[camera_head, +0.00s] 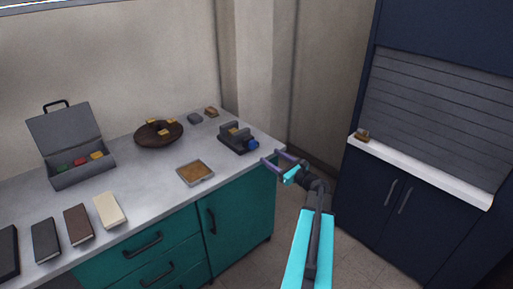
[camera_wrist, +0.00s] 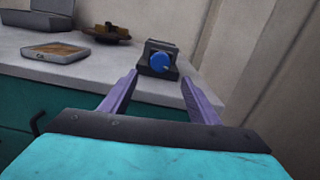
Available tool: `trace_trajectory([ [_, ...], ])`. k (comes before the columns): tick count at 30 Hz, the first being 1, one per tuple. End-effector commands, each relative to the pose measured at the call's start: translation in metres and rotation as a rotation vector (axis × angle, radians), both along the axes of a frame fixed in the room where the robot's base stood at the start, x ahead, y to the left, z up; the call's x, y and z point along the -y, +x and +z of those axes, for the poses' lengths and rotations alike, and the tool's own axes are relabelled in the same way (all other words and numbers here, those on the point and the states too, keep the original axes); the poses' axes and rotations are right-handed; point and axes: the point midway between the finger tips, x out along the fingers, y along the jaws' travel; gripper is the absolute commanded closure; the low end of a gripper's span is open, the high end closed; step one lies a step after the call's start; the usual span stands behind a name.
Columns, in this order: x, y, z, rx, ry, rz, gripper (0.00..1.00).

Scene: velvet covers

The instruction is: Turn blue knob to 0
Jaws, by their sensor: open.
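The blue knob (camera_head: 253,144) is on the right end of a dark grey device (camera_head: 234,136) near the right end of the counter. In the wrist view the knob (camera_wrist: 159,62) faces me on the front of the device (camera_wrist: 150,50), with a pale pointer mark on its face. My gripper (camera_head: 274,157) is open just off the counter's right edge, in front of the knob and apart from it. In the wrist view my gripper's two purple fingers (camera_wrist: 160,82) stand apart, one on each side below the knob, with nothing between them.
The grey counter (camera_head: 145,170) also holds a shallow tray (camera_head: 195,183), a brown bowl (camera_head: 145,140) with yellowish pieces, an open grey case (camera_head: 84,174) and several books. A dark blue cabinet with a white ledge (camera_head: 420,172) stands at right. Floor between is clear.

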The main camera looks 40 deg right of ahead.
Motion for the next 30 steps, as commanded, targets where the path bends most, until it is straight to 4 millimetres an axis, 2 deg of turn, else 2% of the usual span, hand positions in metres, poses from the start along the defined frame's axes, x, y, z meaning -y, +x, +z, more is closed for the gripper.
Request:
trace_trajectory([
  [3,0.002,0.019,0.001,0.000,0.000,0.003,0.44],
  [18,0.005,0.084,0.001,-0.001,0.000,0.001,0.44],
  [25,0.006,0.103,0.000,0.000,0.000,0.000,0.44],
  [30,0.005,0.108,0.000,0.000,0.000,0.001,0.44],
])
